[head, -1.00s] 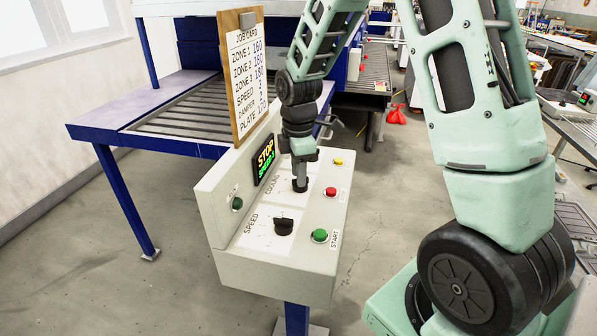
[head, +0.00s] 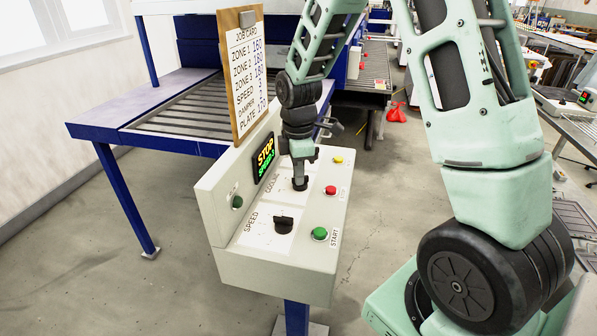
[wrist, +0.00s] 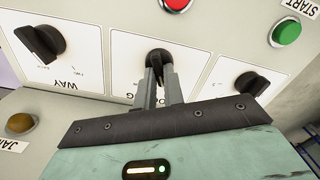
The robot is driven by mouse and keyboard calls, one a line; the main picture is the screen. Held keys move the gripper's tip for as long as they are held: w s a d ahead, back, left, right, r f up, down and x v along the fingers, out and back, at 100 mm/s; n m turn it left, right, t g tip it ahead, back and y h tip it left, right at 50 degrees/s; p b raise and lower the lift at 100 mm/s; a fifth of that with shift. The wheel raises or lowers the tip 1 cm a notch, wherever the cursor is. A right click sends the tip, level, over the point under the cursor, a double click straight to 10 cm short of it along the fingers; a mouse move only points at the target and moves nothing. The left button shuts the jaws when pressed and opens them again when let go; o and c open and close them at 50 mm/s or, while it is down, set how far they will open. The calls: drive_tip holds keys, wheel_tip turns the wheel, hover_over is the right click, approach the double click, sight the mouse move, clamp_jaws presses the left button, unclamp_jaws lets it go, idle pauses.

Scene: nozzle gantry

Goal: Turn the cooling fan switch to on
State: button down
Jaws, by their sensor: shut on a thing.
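The cooling switch (head: 299,184) is a black rotary knob on the sloped top of the grey control panel (head: 250,262). In the head view my gripper (head: 300,180) points down onto it and hides most of it. In the wrist view the knob (wrist: 158,57) shows between my two fingertips (wrist: 158,75), which are closed on it. Its label is partly covered by the fingers, so I cannot read which position it points to.
The speed knob (head: 284,225) is nearer on the panel. Green start (head: 320,233), red (head: 331,190) and yellow (head: 338,160) buttons line the right edge. A display (head: 264,158) reads STOP, with a job card (head: 244,75) behind. Another knob (wrist: 40,42) shows in the wrist view.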

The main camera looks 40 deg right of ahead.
drive_tip(key=m, duration=0.5)
drive_tip(key=shift+w+m+p, duration=0.1)
drive_tip(key=shift+m+p, duration=0.2)
drive_tip(key=shift+p, duration=0.05)
drive_tip(key=m, duration=0.5)
drive_tip(key=shift+d+p, duration=0.15)
drive_tip(key=shift+p, duration=0.15)
drive_tip(key=shift+m, duration=0.4)
drive_tip(key=c, duration=1.5)
unclamp_jaws()
wheel_tip(320, 180, up, 17)
drive_tip(key=b, duration=0.2)
drive_tip(key=shift+r, duration=0.2)
